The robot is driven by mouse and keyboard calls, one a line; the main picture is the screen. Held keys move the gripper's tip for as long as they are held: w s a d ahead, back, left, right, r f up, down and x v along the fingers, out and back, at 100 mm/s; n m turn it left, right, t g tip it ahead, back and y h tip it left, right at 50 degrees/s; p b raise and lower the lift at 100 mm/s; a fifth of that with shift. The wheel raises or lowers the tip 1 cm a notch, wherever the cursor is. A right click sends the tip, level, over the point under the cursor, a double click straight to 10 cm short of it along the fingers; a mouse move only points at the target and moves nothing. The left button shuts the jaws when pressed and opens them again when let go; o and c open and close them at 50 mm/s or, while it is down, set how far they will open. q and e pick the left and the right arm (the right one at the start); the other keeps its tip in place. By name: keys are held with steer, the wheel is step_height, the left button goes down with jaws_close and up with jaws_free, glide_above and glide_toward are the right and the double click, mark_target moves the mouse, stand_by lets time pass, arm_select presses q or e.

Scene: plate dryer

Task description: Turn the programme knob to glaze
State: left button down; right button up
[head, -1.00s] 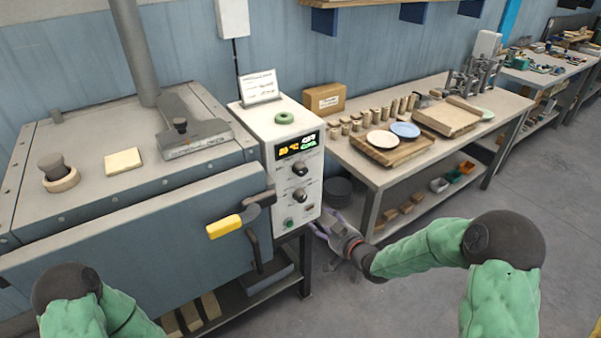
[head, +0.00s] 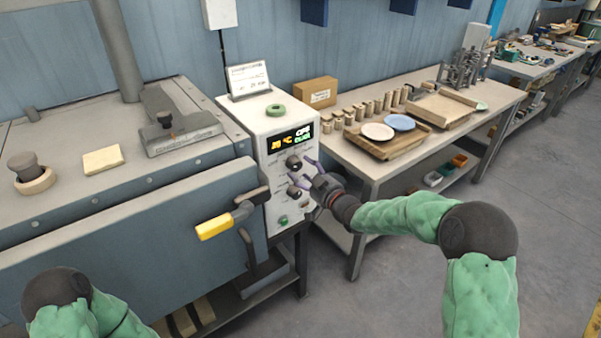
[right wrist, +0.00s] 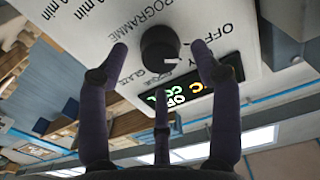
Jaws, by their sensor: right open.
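The programme knob (head: 293,162) is the upper dark knob on the white control box (head: 255,120), just below its lit display. In the right wrist view the round black knob (right wrist: 160,48) stands between the spread fingertips, with a pale mark on its side toward the display. PROGRAMME, OFF and GLAZE are printed around it; that view is turned upside down. My right gripper (head: 302,172) is open and empty in front of the panel, close to the knob. It shows in the wrist view (right wrist: 160,62) with gaps on both sides of the knob. My left gripper is out of view.
A second knob (head: 295,191) and a green button (head: 283,220) sit lower on the panel. The kiln's yellow handle (head: 214,227) juts out to the left. A workbench (head: 360,165) with plates stands at the right. The floor in front is free.

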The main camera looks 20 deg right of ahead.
steer(key=shift+x, duration=0.95)
steer(key=c, duration=1.1)
steer(key=shift+c, duration=0.2)
